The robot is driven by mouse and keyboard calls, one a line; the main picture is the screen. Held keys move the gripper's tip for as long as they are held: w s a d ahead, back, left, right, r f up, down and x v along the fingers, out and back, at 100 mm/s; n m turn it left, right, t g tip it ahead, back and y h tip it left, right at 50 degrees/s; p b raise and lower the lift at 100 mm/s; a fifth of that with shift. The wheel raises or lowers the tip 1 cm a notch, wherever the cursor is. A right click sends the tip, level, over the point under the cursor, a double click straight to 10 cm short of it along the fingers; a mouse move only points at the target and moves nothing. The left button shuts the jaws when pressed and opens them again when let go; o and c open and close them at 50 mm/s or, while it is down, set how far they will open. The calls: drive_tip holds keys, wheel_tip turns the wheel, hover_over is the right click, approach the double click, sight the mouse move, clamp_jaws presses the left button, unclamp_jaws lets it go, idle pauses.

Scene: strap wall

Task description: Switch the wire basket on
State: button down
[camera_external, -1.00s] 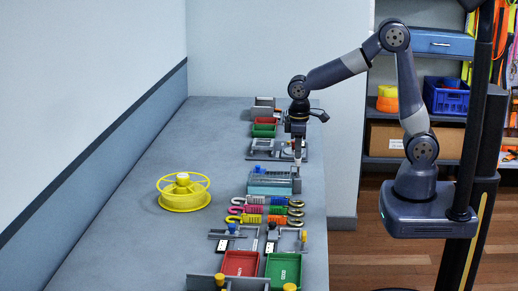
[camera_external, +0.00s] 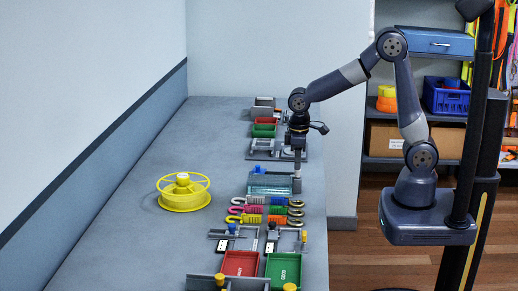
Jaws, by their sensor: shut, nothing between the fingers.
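A shallow teal-grey box (camera_external: 268,185) stands near the right edge of the bench; it may be the wire basket, but no wire mesh or switch is clear at this size. A small blue knob (camera_external: 257,169) shows at its back left. My gripper (camera_external: 297,190) points straight down at the box's right end, shut and empty. I cannot tell whether its tip touches the box. My gripper and wrist hide part of the grey fixture behind.
Coloured spring hooks (camera_external: 264,210) lie just in front of the box. Farther forward are a red tray (camera_external: 241,263) and a green tray (camera_external: 284,268). A yellow reel (camera_external: 184,192) stands left, with bare bench around it.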

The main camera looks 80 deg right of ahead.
drive_tip(key=shift+s+f, duration=0.15)
drive_tip(key=shift+f, duration=0.05)
wheel_tip(320, 180, up, 14)
drive_tip(key=p, duration=0.2)
drive_tip(key=shift+r+p, duration=0.2)
drive_tip(key=shift+p, duration=0.2)
drive_tip(key=shift+a, duration=0.1)
drive_tip(key=f+b, duration=0.1)
drive_tip(key=f, duration=1.1)
drive_tip(key=shift+w+f, duration=0.1)
drive_tip(key=shift+w, duration=0.1)
drive_tip(key=shift+f+b, duration=0.8)
drive_tip(key=shift+f, duration=0.2)
drive_tip(key=shift+s, duration=0.1)
